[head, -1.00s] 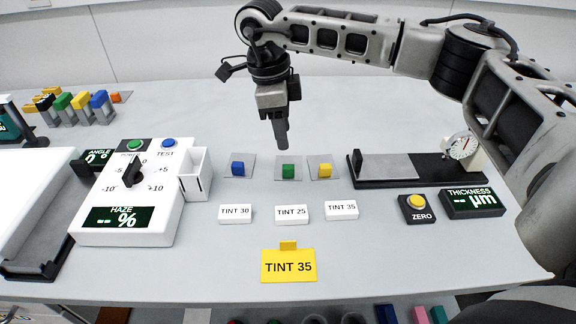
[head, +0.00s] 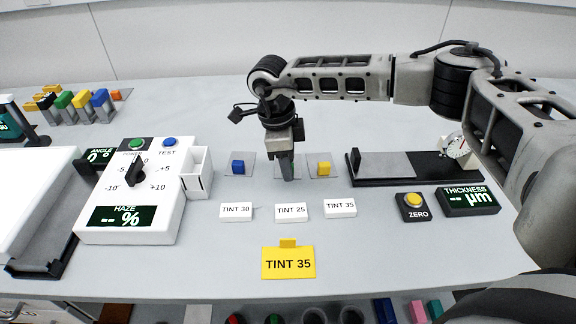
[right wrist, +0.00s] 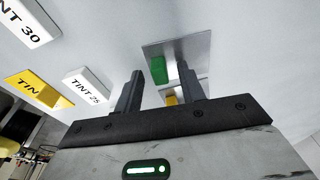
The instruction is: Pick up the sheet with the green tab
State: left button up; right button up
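The sheet with the green tab is a small grey, see-through square (right wrist: 195,48) flat on the table, and its green tab (right wrist: 159,69) stands up at one edge in the right wrist view. My left gripper is not in view.
Sheets with a blue tab (head: 237,167) and a yellow tab (head: 323,169) lie close on either side. White tint labels (head: 291,211) and a yellow TINT 35 card (head: 288,263) stand in front. The haze meter (head: 130,200) is left, the thickness gauge base (head: 430,168) right.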

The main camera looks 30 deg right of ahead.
grip_shut()
jog(key=shift+r, duration=0.1)
